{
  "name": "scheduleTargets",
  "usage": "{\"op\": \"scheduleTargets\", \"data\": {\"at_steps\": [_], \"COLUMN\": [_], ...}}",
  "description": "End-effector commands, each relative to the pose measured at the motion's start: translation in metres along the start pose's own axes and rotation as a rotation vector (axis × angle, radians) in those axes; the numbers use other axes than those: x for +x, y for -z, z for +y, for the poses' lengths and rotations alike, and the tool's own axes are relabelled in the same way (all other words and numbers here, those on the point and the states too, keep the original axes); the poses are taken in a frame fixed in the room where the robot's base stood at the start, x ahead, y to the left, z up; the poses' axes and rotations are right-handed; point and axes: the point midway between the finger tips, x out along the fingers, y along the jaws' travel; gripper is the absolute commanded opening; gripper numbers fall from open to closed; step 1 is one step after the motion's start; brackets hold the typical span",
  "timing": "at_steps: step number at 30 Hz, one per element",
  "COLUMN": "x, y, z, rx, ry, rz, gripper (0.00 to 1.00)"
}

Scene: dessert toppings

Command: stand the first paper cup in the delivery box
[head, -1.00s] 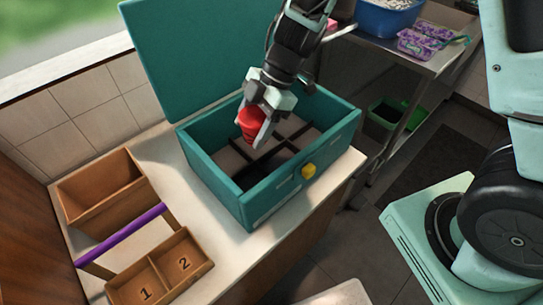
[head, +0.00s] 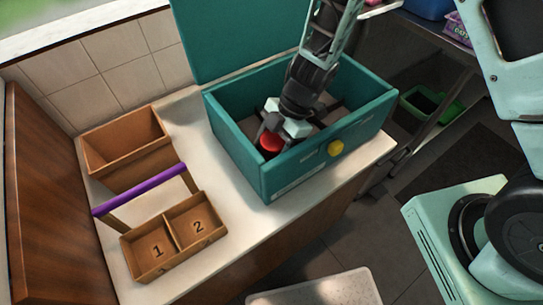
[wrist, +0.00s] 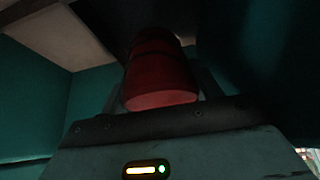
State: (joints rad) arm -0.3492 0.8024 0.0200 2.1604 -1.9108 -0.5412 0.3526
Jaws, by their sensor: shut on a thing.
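A red paper cup (head: 270,144) is held in my gripper (head: 272,136), down inside the teal delivery box (head: 267,176) near its front left part. My gripper is shut on the cup. In the wrist view the red cup (wrist: 160,75) sits between the fingers, with the teal box wall (wrist: 95,95) to its left. The box lid stands open at the back. Dark dividers split the box floor into compartments; my arm hides much of them. I cannot tell whether the cup's base touches the floor.
A wooden carrier with a purple handle (head: 140,189) stands left of the box; its slots marked 1 (head: 158,252) and 2 (head: 199,227) are empty. Bare white counter lies between the carrier and box.

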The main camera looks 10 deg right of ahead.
Motion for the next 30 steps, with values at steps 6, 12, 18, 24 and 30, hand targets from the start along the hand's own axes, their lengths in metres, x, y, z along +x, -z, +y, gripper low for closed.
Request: {"op": "scheduleTargets", "data": {"at_steps": [6, 12, 18, 24, 30], "x": [0.021, 0.035, 0.035, 0.037, 0.037], "y": [-0.013, -0.020, -0.020, -0.021, -0.021], "z": [0.000, 0.000, 0.000, 0.000, 0.000], "rx": [0.003, 0.001, 0.001, 0.001, 0.001], "ry": [0.002, -0.001, -0.001, 0.000, 0.000], "rz": [0.001, 0.000, 0.000, 0.000, 0.000], "gripper": [0.33, 0.33, 0.33, 0.72, 0.72]}}
